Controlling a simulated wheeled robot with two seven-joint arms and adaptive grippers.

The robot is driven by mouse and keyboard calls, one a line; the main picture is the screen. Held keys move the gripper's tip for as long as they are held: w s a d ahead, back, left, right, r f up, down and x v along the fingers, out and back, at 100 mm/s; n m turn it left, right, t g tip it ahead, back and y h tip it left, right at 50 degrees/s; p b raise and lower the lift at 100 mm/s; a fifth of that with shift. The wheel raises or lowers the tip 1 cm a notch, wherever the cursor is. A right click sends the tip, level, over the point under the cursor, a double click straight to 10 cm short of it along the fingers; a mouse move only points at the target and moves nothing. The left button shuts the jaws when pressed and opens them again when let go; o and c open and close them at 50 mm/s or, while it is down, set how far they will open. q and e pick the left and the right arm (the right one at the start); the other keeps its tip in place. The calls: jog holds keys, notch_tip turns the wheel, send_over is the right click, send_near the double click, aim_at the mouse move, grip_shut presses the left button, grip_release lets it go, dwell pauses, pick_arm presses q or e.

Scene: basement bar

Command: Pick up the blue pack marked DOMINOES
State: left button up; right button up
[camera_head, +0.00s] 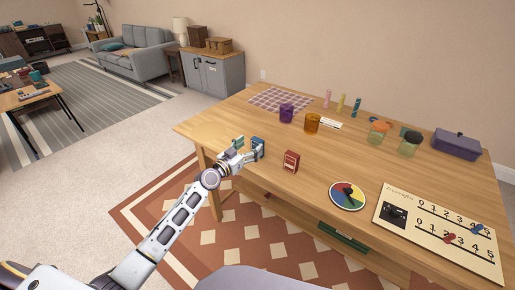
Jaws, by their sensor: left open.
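The blue pack (259,144) stands on the wooden table near its front left edge; its marking is too small to read. My left gripper (248,151) is open, right at the near left side of the blue pack. Its fingers cover part of the pack, and I cannot tell whether they touch it or reach around it. A red pack (291,162) stands apart, to the right of the blue one. My right gripper is not in view.
The table (270,132) also holds a purple cup (287,113), an orange cup (312,123), a colour wheel (347,196), a number board (440,228), jars (379,133) and a purple case (456,145). Bare wood lies behind the red pack.

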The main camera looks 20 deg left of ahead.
aim_at(258, 139)
pick_arm(q)
jog(key=shift+w, duration=0.1)
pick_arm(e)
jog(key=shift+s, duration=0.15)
pick_arm(q)
jog(key=shift+w, duration=0.15)
jog(key=shift+w+d+r, duration=0.3)
jog(key=shift+w+d, duration=0.2)
jog(key=shift+w, duration=0.35)
jog(key=shift+w+d, duration=0.3)
jog(key=shift+w, duration=0.35)
jog(key=shift+w+d+f, duration=0.1)
jog(key=shift+w+d, duration=0.15)
jog(key=shift+w, duration=0.4)
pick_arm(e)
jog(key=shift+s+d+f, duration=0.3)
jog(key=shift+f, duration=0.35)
pick_arm(q)
jog(key=c, duration=1.1)
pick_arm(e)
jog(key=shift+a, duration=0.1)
pick_arm(q)
jog(key=shift+r+p, duration=0.25)
jog(key=shift+p, duration=0.05)
jog(key=shift+c, duration=0.2)
